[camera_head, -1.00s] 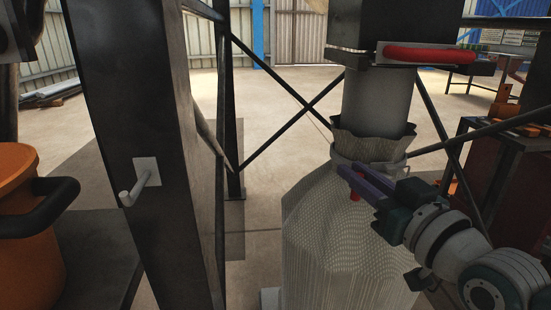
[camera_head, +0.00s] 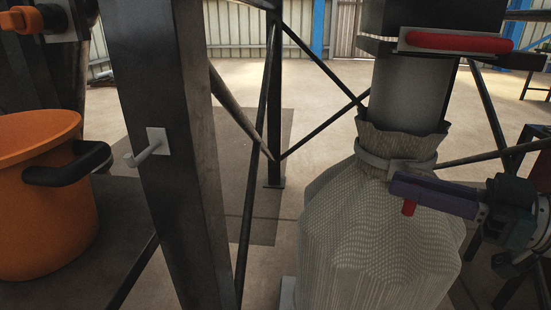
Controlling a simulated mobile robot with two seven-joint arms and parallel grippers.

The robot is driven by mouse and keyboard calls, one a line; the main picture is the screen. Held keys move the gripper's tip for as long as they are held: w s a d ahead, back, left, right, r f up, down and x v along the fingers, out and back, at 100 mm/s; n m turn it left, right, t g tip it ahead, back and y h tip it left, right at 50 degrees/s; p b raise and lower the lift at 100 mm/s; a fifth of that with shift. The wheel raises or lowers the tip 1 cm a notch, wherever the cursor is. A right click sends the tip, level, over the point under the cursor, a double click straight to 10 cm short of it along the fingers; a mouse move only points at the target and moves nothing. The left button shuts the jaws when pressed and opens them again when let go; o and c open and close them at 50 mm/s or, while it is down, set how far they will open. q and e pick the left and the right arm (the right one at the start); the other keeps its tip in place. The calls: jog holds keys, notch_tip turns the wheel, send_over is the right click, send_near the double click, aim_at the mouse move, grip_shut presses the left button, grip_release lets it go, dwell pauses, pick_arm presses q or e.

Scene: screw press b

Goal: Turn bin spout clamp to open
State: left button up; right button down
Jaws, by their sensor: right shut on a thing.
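A grey spout clamp (camera_head: 376,162) rings the gathered neck of a pale woven bag (camera_head: 375,240), just under a grey spout (camera_head: 408,95). A red lever end (camera_head: 409,208) shows at the clamp's front right, below my right gripper's fingers. My right gripper (camera_head: 400,188) comes in from the right with its purple fingers roughly level against the clamp's front. It is shut on the clamp lever, whose middle the fingers hide. My left gripper is not in view.
A black post (camera_head: 165,90) with a white hook (camera_head: 148,147) stands left of the bag. An orange pot (camera_head: 40,215) sits on a dark surface at the left. A red handle (camera_head: 458,41) is above the spout. Diagonal braces (camera_head: 325,130) run behind.

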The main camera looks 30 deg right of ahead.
jog(key=shift+s+d+n+g+y+b, duration=0.3)
jog(key=shift+n+g+y+b, duration=0.3)
jog(key=shift+y+b, duration=0.15)
jog(key=shift+s+d+n+g+y+b, duration=0.25)
jog(key=shift+n+g+y+b, duration=0.3)
jog(key=shift+y, duration=0.2)
jog(key=c, duration=0.8)
grip_release()
